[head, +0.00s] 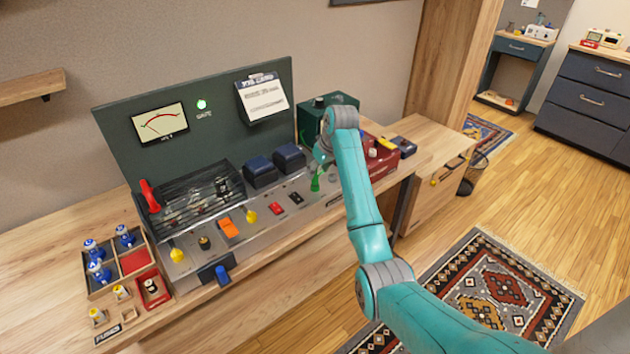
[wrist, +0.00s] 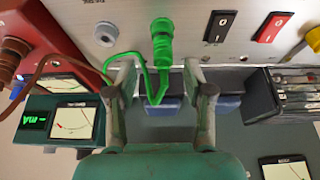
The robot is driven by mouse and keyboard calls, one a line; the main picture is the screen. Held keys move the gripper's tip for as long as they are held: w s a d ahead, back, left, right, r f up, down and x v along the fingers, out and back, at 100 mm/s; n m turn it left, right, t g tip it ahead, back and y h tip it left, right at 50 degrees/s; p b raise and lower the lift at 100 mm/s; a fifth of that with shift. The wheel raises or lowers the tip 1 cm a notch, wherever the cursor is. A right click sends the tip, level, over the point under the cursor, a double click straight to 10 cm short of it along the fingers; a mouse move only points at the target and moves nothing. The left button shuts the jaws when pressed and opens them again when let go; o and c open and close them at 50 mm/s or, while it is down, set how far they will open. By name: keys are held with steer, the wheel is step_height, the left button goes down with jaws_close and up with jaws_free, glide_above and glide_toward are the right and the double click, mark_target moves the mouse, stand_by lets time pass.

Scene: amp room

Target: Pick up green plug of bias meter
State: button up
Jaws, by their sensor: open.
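The green plug (head: 315,184) stands on the metal front panel of the amp chassis in the head view. In the wrist view the green plug (wrist: 162,38) is at top centre, with a thin green cable looping from it toward the left. A dark green meter box (wrist: 42,118), with a dial and a lit green display, is at left; it is partly hidden behind my gripper in the head view (head: 312,112). My gripper (wrist: 158,72) is open and empty, its fingers apart on either side of the cable loop, just short of the plug. In the head view my gripper (head: 324,155) is above the plug, its fingers hard to make out.
A red box (wrist: 45,40) with a brown cable is close on the plug's left in the wrist view. Black and red rocker switches (wrist: 221,26) are on its right. Dark blue transformer blocks (head: 289,158) stand behind the panel. A yellow plug (head: 250,216) stands further left.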

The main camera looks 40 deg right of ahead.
mark_target(315, 177)
steer(key=x, duration=0.4)
steer(key=shift+a, duration=0.15)
steer(key=shift+c, duration=0.2)
jaws_close()
